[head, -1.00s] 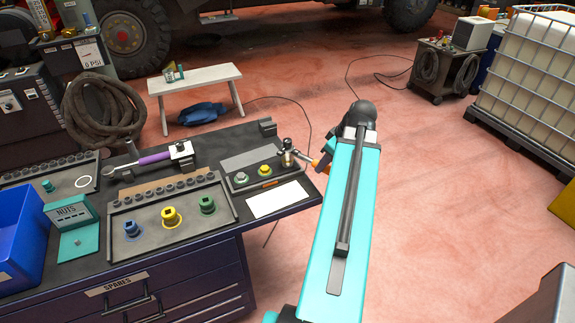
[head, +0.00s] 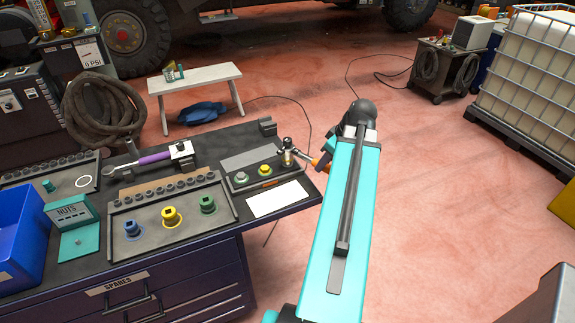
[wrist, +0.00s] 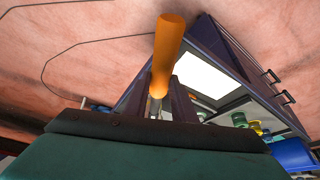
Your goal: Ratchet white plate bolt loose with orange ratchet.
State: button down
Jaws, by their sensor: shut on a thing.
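The orange ratchet has an orange handle (wrist: 167,48) and a metal head (head: 287,147). Its head stands over the right end of a bolt plate (head: 256,185) on the workbench. A pale green-grey bolt (head: 241,178) and a yellow bolt (head: 265,170) stand on the same plate, left of the ratchet head. My gripper (wrist: 158,103) is shut on the ratchet, whose handle sticks out past the dark fingers. In the head view my arm hides most of the gripper.
A white card (head: 278,200) lies in front of the bolt plate. A tray (head: 150,250) with several coloured sockets is to its left, with a purple-handled tool (head: 155,158) behind. A blue bin (head: 22,235) is at far left. Floor right of the bench is clear.

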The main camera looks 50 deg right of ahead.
jog(key=shift+r+p, duration=1.3)
jog(key=shift+r, duration=0.75)
dwell(1.3)
jog(key=shift+r+p, duration=1.15)
jog(key=shift+r, duration=0.7)
